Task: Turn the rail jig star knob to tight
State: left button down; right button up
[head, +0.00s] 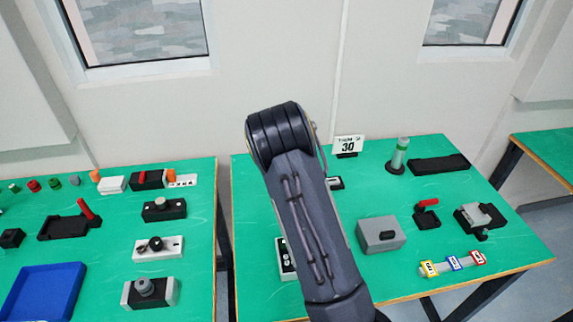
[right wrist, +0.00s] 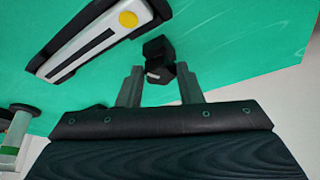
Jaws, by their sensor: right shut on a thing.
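In the right wrist view, a small black knob (right wrist: 160,72) with a faceted end and a pale face sits between the fingers of my right gripper (right wrist: 159,78). It joins a black block (right wrist: 155,46) just beyond it. The gripper is shut on this knob; any tight or loose marking cannot be read. In the head view my right arm rises through the middle and hides the gripper and knob. My left gripper is in neither view.
A pale slotted device with a yellow button (right wrist: 128,19) lies close by in the wrist view. In the head view, a grey box (head: 379,234), a red-handled clamp (head: 427,212), a signal post (head: 398,157) and a sign (head: 348,145) stand right of my arm on the green table (head: 520,248).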

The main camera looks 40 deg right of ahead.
jog(key=m, duration=0.1)
jog(key=m+g, duration=0.1)
jog(key=m, duration=0.3)
jog(key=shift+w+a+g+h, duration=0.15)
jog(key=shift+w+g+h, duration=0.2)
jog(key=shift+g+h, duration=0.05)
jog(key=shift+m, duration=0.3)
jog(key=o, duration=1)
jog(key=shift+c, duration=0.2)
jog(key=b+v, duration=0.1)
jog(key=v, duration=0.7)
